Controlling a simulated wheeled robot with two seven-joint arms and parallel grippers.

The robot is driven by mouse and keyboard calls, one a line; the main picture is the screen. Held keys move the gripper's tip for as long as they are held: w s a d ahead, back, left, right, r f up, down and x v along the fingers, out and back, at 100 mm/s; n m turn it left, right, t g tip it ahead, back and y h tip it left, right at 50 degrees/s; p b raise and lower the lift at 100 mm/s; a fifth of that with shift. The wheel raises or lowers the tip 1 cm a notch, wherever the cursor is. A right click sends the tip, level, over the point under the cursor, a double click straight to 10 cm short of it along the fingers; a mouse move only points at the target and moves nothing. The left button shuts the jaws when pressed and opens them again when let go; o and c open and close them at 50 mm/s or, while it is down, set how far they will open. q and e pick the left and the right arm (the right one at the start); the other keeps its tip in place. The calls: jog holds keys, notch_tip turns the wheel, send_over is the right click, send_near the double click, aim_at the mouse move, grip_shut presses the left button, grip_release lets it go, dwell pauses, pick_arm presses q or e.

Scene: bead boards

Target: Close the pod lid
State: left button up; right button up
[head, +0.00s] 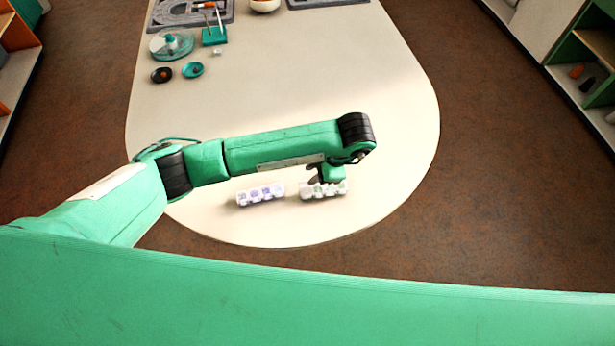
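A small white pod with purple-tinted compartments (261,195) lies near the front edge of the table. A second white pod with greenish contents (311,192) lies just to its right. My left arm reaches across from the left, and my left gripper (318,178) points down at this second pod, partly covering it. The dark fingers are small and partly hidden by the wrist, so I cannot tell whether they are open or touch the pod. The lids are too small to make out clearly. My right gripper is not in view.
Shelves stand beyond both sides.

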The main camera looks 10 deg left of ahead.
aim_at(305, 182)
pick_arm(q)
jog(key=shift+p+x, duration=0.3)
jog(key=shift+x, duration=1.75)
jog(key=shift+c, duration=0.3)
grip_shut()
